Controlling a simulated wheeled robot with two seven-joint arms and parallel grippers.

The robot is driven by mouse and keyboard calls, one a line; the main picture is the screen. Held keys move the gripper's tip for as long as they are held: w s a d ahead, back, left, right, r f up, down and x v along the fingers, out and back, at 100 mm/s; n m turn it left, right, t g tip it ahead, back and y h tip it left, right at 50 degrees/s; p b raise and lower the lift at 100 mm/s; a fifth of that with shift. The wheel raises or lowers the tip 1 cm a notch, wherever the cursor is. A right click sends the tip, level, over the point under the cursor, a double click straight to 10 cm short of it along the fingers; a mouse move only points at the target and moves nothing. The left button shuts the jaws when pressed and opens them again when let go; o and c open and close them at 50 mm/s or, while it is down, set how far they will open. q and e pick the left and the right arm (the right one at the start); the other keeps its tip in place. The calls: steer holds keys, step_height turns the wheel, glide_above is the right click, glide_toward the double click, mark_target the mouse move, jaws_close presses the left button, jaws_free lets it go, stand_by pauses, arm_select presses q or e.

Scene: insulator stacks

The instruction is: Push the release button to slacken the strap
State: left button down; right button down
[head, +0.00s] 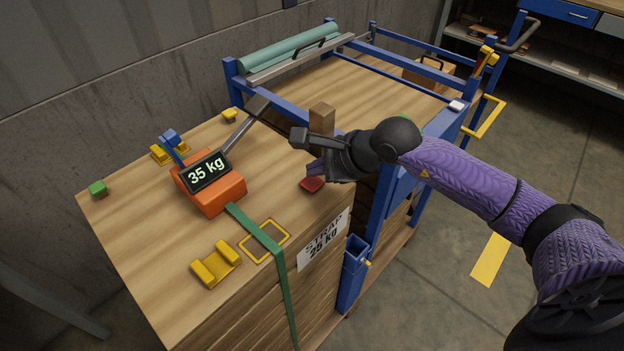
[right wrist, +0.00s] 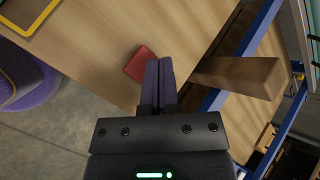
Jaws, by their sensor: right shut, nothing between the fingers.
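An orange strap tensioner (head: 215,195) sits on the wooden stack top (head: 150,230), with a display (head: 206,172) reading 35 kg. A grey lever (head: 245,125) and a blue part (head: 172,143) rise from it. A green strap (head: 255,229) runs from it over the front edge. No part is labelled as the release button. A red pad (head: 312,185) lies near the right edge, also visible in the right wrist view (right wrist: 141,64). My right gripper (head: 315,169) is shut and empty, its tips (right wrist: 158,65) beside the red pad; contact is unclear. My left gripper is out of view.
A wooden post (head: 321,118) stands close behind the right gripper. A blue frame (head: 375,230) borders the stack's right side. Yellow brackets (head: 216,264), a yellow outline (head: 265,241) and a green block (head: 97,188) are on top. A sign (head: 323,240) reads STRAP 25 kg.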

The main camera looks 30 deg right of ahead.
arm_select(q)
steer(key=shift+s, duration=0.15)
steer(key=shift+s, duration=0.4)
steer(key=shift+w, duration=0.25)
arm_select(e)
steer(key=shift+f+b, duration=0.3)
steer(key=shift+f, duration=0.2)
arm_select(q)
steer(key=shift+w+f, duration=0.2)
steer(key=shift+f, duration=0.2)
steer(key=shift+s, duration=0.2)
